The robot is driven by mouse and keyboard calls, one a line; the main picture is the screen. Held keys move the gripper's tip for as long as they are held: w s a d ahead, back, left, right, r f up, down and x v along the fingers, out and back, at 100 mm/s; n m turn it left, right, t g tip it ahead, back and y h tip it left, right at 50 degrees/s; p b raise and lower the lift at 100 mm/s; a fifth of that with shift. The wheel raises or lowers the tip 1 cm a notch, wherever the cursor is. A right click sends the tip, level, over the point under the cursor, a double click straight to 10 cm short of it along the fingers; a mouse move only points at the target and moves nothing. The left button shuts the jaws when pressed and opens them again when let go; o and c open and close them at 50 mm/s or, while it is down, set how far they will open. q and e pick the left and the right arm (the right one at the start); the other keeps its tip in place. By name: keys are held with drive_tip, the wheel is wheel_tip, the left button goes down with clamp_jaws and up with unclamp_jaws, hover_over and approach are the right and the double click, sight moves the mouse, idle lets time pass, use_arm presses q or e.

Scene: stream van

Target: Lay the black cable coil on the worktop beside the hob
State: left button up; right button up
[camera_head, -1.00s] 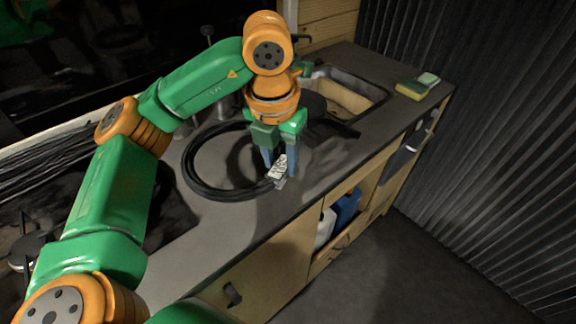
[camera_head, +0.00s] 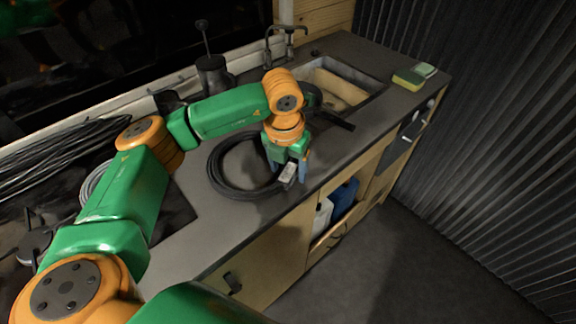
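The black cable coil (camera_head: 213,175) is a ring with a pale tag (camera_head: 288,173) at its right side. It is over the grey worktop (camera_head: 205,240), to the right of the hob (camera_head: 178,210). I cannot tell whether it touches the top. My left gripper (camera_head: 289,174) points down at the coil's right side, its fingers on either side of the tag, and it appears shut on the coil. My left arm hides most of the hob; a black burner grate (camera_head: 32,243) shows at the far left. My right gripper is not in view.
A black-handled pan (camera_head: 335,122) lies behind my gripper, by the sink (camera_head: 375,88). A sponge (camera_head: 408,80) lies at the right end. A dark pot-like object (camera_head: 212,75) stands at the back. A blue container (camera_head: 345,195) sits in the open cabinet below. Worktop in front of the coil is clear.

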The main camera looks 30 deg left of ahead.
use_arm(q)
drive_tip(key=shift+r, duration=0.1)
drive_tip(key=r, duration=0.2)
drive_tip(key=r+b, duration=0.1)
drive_tip(key=r, duration=0.3)
drive_tip(key=shift+s+r+b, duration=0.3)
drive_tip(key=shift+s+r, duration=0.05)
drive_tip(key=r, duration=0.5)
drive_tip(key=shift+s+r+p, duration=0.2)
drive_tip(key=shift+s+p, duration=0.1)
drive_tip(key=shift+s, duration=0.1)
